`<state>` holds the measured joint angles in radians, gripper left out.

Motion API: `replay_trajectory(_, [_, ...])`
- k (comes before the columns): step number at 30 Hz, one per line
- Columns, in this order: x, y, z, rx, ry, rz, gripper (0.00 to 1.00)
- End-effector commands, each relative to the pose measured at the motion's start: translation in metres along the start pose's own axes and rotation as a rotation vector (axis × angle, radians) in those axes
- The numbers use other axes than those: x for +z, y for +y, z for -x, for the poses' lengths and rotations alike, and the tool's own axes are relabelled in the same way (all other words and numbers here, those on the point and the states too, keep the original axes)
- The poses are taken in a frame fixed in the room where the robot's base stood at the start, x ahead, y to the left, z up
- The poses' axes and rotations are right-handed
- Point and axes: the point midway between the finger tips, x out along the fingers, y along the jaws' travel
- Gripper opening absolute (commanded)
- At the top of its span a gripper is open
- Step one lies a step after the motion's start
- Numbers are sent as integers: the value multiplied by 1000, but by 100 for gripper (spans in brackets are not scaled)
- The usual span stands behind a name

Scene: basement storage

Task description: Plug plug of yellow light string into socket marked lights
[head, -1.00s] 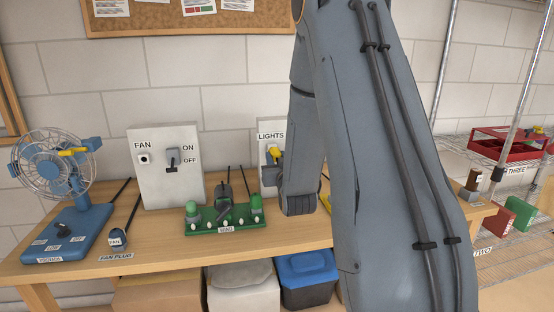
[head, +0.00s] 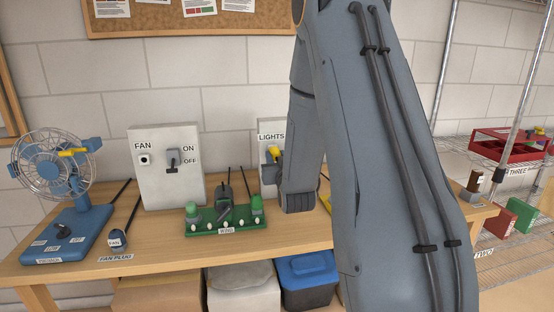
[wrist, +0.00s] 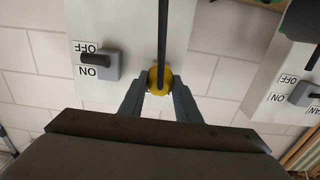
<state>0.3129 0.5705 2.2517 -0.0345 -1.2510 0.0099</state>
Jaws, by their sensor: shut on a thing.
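The yellow plug (wrist: 160,78) is between the fingers of my gripper (wrist: 160,88) in the wrist view, with a dark cord running up from it. My gripper is shut on it. The plug (head: 273,153) also shows in the head view, in front of the panel marked LIGHTS (head: 271,128). The wrist view shows the plug against the face of this panel (wrist: 120,20), beside a switch (wrist: 97,61) marked ON and OFF. The socket itself is hidden behind the plug, so I cannot tell how far in the plug sits. My arm hides most of the panel in the head view.
A FAN panel (head: 150,190) with a switch stands to the left. A blue fan (head: 60,225), a fan plug (head: 117,238) and a green rack (head: 205,231) are on the wooden table (head: 160,262). A wire shelf with a red tray (head: 510,150) stands at the right.

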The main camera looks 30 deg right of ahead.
Motion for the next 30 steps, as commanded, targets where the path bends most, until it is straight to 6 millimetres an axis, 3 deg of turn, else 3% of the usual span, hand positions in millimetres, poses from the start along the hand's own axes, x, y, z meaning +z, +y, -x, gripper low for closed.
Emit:
replay_trajectory(19, [0,0,-15,0,0,0,0])
replay_trajectory(20, [0,0,-15,0,0,0,33])
replay_trajectory(23, [0,0,-15,0,0,0,50])
replay_trajectory(30, [0,0,-14,0,0,0,52])
